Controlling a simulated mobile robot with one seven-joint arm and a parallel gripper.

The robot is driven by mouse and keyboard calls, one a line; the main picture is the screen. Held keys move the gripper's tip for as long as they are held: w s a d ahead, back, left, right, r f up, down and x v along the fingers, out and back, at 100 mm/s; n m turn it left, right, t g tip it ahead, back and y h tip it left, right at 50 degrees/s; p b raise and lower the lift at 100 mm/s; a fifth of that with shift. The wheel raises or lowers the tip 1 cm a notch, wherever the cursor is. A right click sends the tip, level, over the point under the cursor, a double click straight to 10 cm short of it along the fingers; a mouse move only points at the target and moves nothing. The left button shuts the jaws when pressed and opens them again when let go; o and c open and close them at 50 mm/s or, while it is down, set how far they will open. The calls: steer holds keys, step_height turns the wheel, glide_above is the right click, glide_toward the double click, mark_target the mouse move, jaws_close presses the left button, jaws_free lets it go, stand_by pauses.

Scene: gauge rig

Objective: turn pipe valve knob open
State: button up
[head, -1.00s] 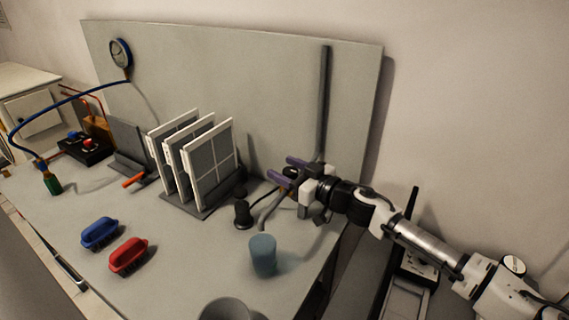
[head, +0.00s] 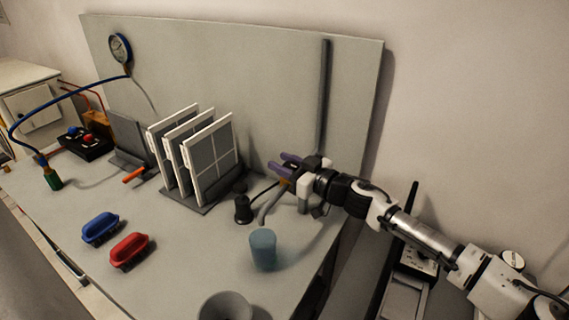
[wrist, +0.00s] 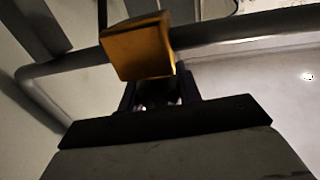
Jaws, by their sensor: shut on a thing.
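The pipe valve shows in the wrist view as an orange block (wrist: 138,50) on a grey pipe (wrist: 240,27). In the head view only a small orange part (head: 284,183) shows below my gripper. My gripper (head: 279,162) is at the pipe in front of the grey back panel, its purple fingers pointing left. In the wrist view my gripper (wrist: 158,92) is just below the orange block, shut on the dark knob (wrist: 158,97), which is mostly hidden between the fingers. How far the knob is turned cannot be told.
A vertical grey pipe (head: 323,100) rises behind my gripper. White-framed panels in a rack (head: 207,160) and a small black object (head: 243,209) stand to its left. A blue-grey cup (head: 262,250) stands in front. Blue (head: 101,229) and red (head: 129,250) brushes lie farther left.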

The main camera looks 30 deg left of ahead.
steer(key=n+g, duration=0.1)
steer(key=g, duration=0.1)
steer(key=n+g+b, duration=0.1)
steer(key=n+g, duration=0.1)
steer(key=g, duration=0.1)
steer(key=n+g+h, duration=0.1)
steer(key=g, duration=0.1)
steer(key=shift+s+f+n, duration=0.1)
steer(key=shift+s+n, duration=0.25)
steer(key=shift+n, duration=0.05)
steer(key=n+g+h+b, duration=0.1)
steer(key=g, duration=0.1)
steer(key=n+g+h+b, duration=0.1)
steer(key=n+g+h, duration=0.2)
steer(key=n+g, duration=0.1)
steer(key=g, duration=0.1)
steer(key=shift+s+d+b, duration=0.25)
steer(key=shift+s+b, duration=0.1)
steer(key=shift+b, duration=0.05)
steer(key=shift+h, duration=0.4)
steer(key=o, duration=1)
step_height(320, 180, up, 20)
steer(key=b, duration=0.3)
